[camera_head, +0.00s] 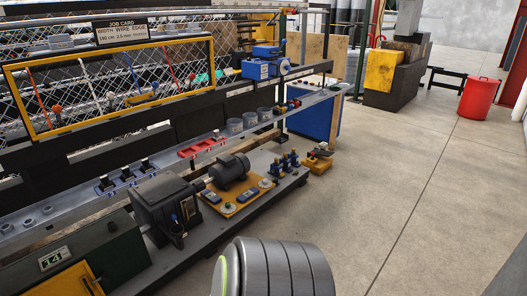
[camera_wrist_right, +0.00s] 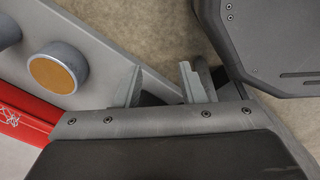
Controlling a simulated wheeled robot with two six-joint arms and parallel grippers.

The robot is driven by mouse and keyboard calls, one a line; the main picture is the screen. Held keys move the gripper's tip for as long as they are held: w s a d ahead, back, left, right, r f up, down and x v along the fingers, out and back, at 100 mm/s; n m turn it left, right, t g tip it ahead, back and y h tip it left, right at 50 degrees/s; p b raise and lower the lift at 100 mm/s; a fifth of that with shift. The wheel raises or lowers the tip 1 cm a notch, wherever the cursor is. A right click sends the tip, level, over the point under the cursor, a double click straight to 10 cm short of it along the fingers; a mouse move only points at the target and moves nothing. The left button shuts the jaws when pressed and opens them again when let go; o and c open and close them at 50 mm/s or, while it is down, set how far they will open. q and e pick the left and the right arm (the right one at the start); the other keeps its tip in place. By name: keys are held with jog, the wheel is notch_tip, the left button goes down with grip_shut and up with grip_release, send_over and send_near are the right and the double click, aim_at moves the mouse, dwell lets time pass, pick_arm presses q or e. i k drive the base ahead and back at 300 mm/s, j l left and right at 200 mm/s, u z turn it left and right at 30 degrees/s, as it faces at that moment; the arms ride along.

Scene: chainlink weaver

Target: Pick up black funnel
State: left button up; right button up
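I cannot pick out a black funnel for sure in either view. Small black upright pieces (camera_head: 125,173) stand in blue holders on the grey shelf (camera_head: 70,206) in the head view; they are too small to identify. My right gripper (camera_wrist_right: 160,86) shows in the right wrist view with its two grey fingers apart and nothing between them. My left gripper is in neither view.
Grey cups (camera_head: 235,127) and a red tray (camera_head: 201,146) sit on the shelf. A black machine (camera_head: 160,208) and a motor (camera_head: 229,171) stand below. A grey cylinder with an orange-brown top (camera_wrist_right: 52,71) is left of the fingers.

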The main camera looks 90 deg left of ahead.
aim_at(176, 231)
jog(key=u, duration=0.45)
jog(key=k+j+u, duration=0.1)
jog(key=u, duration=0.35)
jog(key=j+u, duration=0.2)
jog(key=u, duration=0.3)
jog(key=j+u, duration=0.1)
jog(key=u, duration=0.35)
jog(key=l+u, duration=0.15)
jog(key=u, duration=0.3)
jog(key=l+u, duration=0.15)
jog(key=u, duration=0.25)
jog(key=k+l+u, duration=0.1)
jog(key=u, duration=0.35)
jog(key=k+l+u, duration=0.1)
jog(key=u, duration=0.35)
jog(key=i+l+u, duration=0.1)
jog(key=u, duration=0.3)
jog(key=i+l+u, duration=0.15)
jog(key=u, duration=0.25)
